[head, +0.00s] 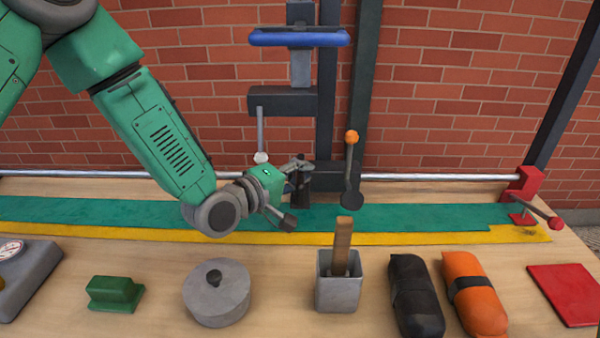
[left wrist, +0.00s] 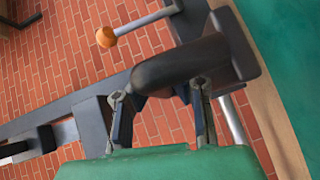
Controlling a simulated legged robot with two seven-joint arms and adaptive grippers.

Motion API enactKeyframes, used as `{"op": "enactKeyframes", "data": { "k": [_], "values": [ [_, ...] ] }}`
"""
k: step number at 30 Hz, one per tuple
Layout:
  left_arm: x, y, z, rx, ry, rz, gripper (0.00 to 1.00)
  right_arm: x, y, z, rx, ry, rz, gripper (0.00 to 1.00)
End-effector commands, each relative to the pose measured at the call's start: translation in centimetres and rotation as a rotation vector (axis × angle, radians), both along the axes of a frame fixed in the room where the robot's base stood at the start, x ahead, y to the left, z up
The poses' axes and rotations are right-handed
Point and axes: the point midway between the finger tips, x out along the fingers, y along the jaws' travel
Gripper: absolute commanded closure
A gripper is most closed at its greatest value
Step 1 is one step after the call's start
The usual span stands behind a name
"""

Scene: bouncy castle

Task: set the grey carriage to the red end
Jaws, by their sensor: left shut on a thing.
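The grey carriage (head: 325,178) sits on the silver rail (head: 435,177) at the back of the table, near the middle of its visible length. My left gripper (head: 293,189) is shut on the carriage's dark handle; the left wrist view shows this handle (left wrist: 180,68) between my fingers (left wrist: 163,92), joined to a dark block. The red end (head: 522,184) is a red block at the rail's right, well apart from the carriage. An orange-knobbed lever (head: 352,137) stands beside the carriage. My right gripper is not in view.
A grey post with a blue bar (head: 300,37) rises behind. A red-knobbed lever (head: 555,222) juts from the red end. Along the front stand a green block (head: 115,293), a round grey weight (head: 216,300), a grey cup (head: 338,295), black and orange rolls (head: 472,290) and a red pad (head: 565,294).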

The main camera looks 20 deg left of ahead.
Motion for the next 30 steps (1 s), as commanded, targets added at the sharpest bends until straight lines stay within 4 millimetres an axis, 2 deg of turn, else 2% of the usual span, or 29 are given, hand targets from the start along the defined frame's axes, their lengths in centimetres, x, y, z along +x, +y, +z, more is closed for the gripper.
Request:
{"op": "enactKeyframes", "data": {
  "k": [5, 6, 8, 20, 23, 30],
  "values": [
    [1.1, -4.2, -0.2, 0.000, 0.001, -0.009, 1.00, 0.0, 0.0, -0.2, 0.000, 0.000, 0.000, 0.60],
    [1.1, -4.1, -0.2, 0.002, 0.002, -0.004, 0.95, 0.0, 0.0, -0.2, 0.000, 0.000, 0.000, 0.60],
    [1.1, -4.0, -0.1, 0.002, 0.001, -0.004, 0.76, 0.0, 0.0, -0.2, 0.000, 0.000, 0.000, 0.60],
    [0.6, -3.6, 0.0, 0.002, 0.000, -0.004, 0.76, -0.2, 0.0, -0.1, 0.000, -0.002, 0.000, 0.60],
    [-0.5, -3.0, 0.2, 0.001, 0.000, -0.003, 0.76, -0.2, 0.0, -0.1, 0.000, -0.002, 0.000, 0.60],
    [-5.0, -0.7, 0.9, 0.001, 0.002, -0.004, 0.76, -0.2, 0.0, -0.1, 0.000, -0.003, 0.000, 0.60]
  ]
}}
